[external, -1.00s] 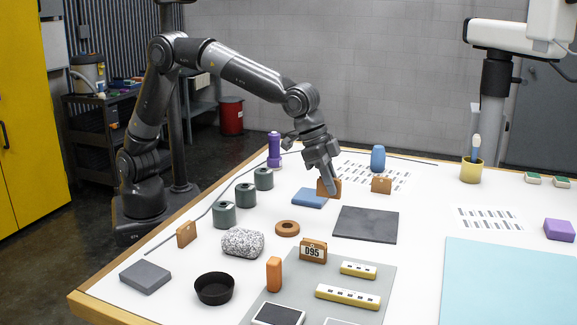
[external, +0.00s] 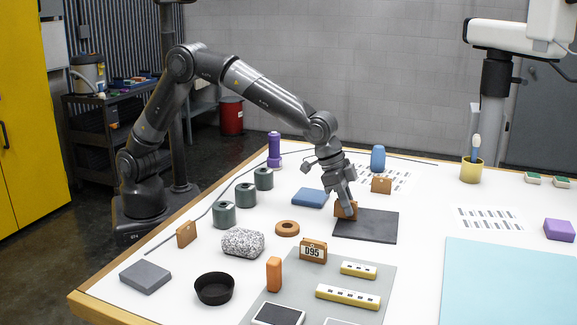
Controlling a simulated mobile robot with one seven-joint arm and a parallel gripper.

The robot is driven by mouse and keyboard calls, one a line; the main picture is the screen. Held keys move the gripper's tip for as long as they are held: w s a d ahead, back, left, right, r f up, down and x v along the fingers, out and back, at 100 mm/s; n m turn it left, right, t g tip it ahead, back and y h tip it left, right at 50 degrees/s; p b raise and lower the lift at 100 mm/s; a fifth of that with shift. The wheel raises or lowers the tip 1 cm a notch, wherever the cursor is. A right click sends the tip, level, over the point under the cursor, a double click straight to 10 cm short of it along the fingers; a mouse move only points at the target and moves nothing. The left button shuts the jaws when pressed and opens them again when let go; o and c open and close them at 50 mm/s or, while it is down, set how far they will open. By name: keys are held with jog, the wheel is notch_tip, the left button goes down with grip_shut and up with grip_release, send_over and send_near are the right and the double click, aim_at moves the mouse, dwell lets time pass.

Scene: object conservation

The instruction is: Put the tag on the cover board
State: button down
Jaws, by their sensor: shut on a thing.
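My gripper (external: 345,197) points down and is shut on a brown tag (external: 347,211). The tag is upright at the back left corner of a dark grey flat board (external: 368,228), which looks like the cover board. I cannot tell whether the tag touches the board. Similar brown tags stand elsewhere: one behind the board (external: 381,186), one at the left table edge (external: 187,235), and one marked D95 (external: 313,251) in front.
A blue flat block (external: 309,198) lies left of the held tag, with a brown ring (external: 287,228) nearer the front. A speckled stone (external: 242,242), green weights (external: 246,195) and a black bowl (external: 215,288) stand left.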

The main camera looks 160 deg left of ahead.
jog(key=shift+f, duration=0.15)
jog(key=c, duration=1.5)
grip_release()
jog(key=shift+o, duration=0.2)
jog(key=v, duration=1.2)
jog(key=shift+r, duration=0.2)
